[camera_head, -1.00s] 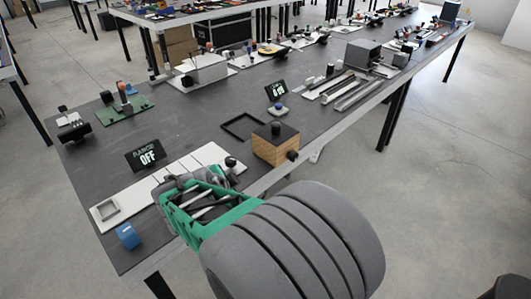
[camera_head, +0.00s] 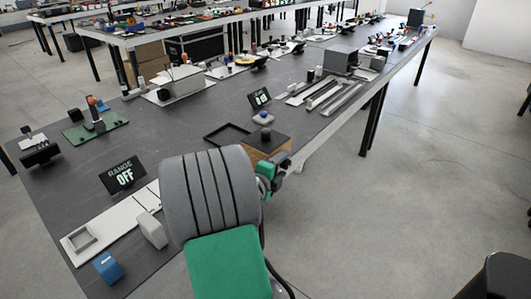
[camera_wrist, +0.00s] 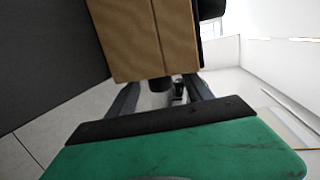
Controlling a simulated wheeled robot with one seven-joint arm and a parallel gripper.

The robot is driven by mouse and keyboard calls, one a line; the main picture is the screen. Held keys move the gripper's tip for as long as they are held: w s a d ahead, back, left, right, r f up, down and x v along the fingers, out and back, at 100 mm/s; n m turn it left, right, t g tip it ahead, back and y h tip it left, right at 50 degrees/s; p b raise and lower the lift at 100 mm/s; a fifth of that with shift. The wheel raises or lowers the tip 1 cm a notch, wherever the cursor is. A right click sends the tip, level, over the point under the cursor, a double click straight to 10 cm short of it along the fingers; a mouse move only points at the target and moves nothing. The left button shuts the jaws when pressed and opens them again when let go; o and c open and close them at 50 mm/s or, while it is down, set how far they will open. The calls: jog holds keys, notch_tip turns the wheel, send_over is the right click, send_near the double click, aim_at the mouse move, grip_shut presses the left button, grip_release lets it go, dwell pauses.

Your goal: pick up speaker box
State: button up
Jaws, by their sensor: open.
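The speaker box (camera_head: 264,148) is a wooden box with a black top and a dark knob on top. It stands near the table's front edge, its lower part hidden behind my arm and gripper. My gripper (camera_head: 272,175) is at its near right side, partly hidden by my arm. In the wrist view the box's wooden side (camera_wrist: 150,40) fills the upper middle. My gripper's open fingers (camera_wrist: 163,90) point toward it, with a small dark knob of the box showing between them. Nothing is held.
A black square frame (camera_head: 224,134) lies left of the box. A small display (camera_head: 259,98) stands behind it. A "RANGE OFF" sign (camera_head: 122,175), a white board (camera_head: 110,222) and a blue block (camera_head: 108,267) are at left. Metal rails (camera_head: 320,95) lie beyond.

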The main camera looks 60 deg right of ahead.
jog(key=shift+c, duration=0.2)
grip_shut()
dwell(0.4)
jog(key=shift+r, duration=0.15)
